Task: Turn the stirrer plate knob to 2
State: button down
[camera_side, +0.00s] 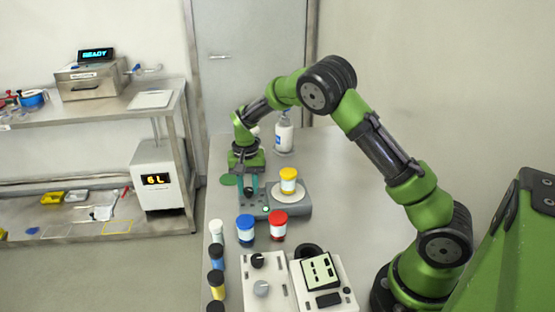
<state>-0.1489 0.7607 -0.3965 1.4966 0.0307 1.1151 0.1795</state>
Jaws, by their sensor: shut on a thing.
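The stirrer plate (299,210) is a grey box on the bench with a pale round top. A jar with a yellow lid (288,181) stands upright on that top. A small light glows green on the plate's front left part. My gripper (248,191) points down at the left end of the plate, its fingers shut on the knob there.
A blue-lidded jar (245,230) and a red-lidded jar (278,226) stand close in front of the plate. Several more jars line the bench's left edge. Two devices with controls (261,286) (322,276) stand in front. A white bottle (284,133) stands behind.

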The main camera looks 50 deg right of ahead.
aim_at(248, 189)
jog(key=m, duration=0.6)
jog(key=shift+r, duration=0.1)
jog(key=shift+m, duration=0.3)
dwell(0.3)
jog(key=c, duration=0.8)
grip_release()
notch_tip(248, 189, up, 17)
jog(key=shift+f, duration=0.1)
